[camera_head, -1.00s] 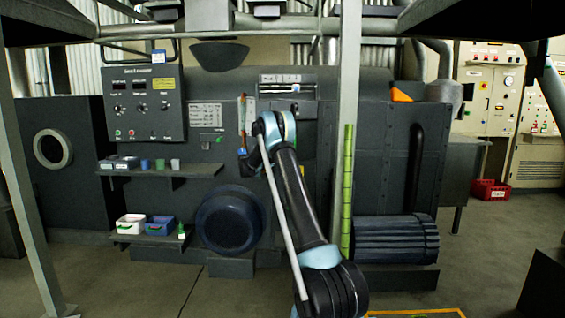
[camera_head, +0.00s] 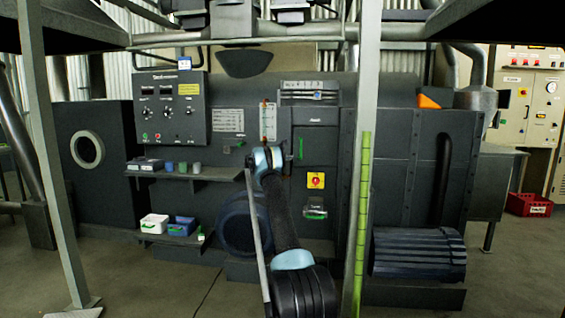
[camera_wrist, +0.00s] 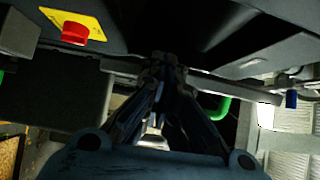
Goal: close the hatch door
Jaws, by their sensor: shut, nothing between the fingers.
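The likely hatch door is a dark panel (camera_head: 316,143) right of the gauge on the machine front, with a small green handle (camera_head: 300,148) at its left edge. A curved green handle (camera_wrist: 222,108) also shows in the wrist view, right of my fingers. How far the door stands open is unclear. My gripper (camera_wrist: 163,62) is shut and empty, its fingertips near a grey edge under a dark surface. In the head view my wrist hides the fingers, just left of the panel.
A yellow plate with a red knob (camera_head: 316,180) is below the panel and shows in the wrist view (camera_wrist: 75,31). A grey post (camera_head: 365,150) stands in front of the machine. Shelves (camera_head: 185,176) with small bins are on the left.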

